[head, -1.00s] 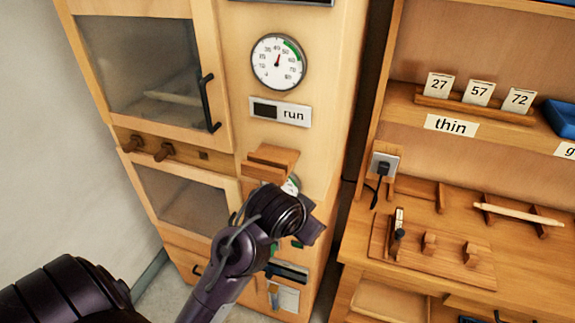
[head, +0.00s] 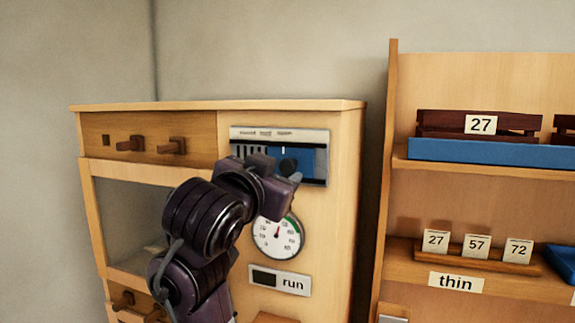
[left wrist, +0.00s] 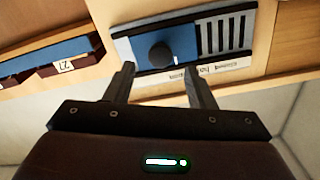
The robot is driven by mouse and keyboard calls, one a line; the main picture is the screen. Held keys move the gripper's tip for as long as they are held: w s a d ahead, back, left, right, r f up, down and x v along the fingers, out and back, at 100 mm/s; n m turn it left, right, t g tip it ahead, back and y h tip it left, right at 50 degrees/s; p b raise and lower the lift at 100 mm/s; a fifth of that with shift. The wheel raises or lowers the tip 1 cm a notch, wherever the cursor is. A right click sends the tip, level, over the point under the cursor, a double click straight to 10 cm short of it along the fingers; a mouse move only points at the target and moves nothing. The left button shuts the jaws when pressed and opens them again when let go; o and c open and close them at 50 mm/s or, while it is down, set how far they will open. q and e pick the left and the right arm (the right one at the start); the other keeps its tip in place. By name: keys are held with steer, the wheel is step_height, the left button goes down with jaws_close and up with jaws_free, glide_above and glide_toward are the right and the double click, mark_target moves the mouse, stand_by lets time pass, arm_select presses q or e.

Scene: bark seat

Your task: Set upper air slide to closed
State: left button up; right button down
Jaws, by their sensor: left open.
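The upper air slide (head: 308,163) is a blue plate with a round black knob, set in a grey panel high on the wooden cabinet. The vent slots (head: 248,152) show uncovered to its left, and small labels above are too small to read. In the left wrist view the picture is turned over: the blue slide (left wrist: 182,42), knob (left wrist: 161,55) and open slots (left wrist: 225,33) lie ahead of the fingers. My left gripper (left wrist: 158,72) is open and empty, its fingertips on either side of the knob's line, seemingly short of it. My arm hides part of the panel in the head view.
A dial gauge (head: 277,237) and a "run" sign (head: 280,280) sit below the panel. Wooden pegs (head: 170,146) stick out at the cabinet's upper left. Shelves (head: 480,168) with blue trays and number cards stand to the right, past a narrow gap.

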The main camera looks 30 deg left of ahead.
mark_target(287, 167)
arm_select(q)
steer(key=p+x, duration=0.1)
steer(key=x, duration=0.5)
jaws_close()
stand_by(0.3)
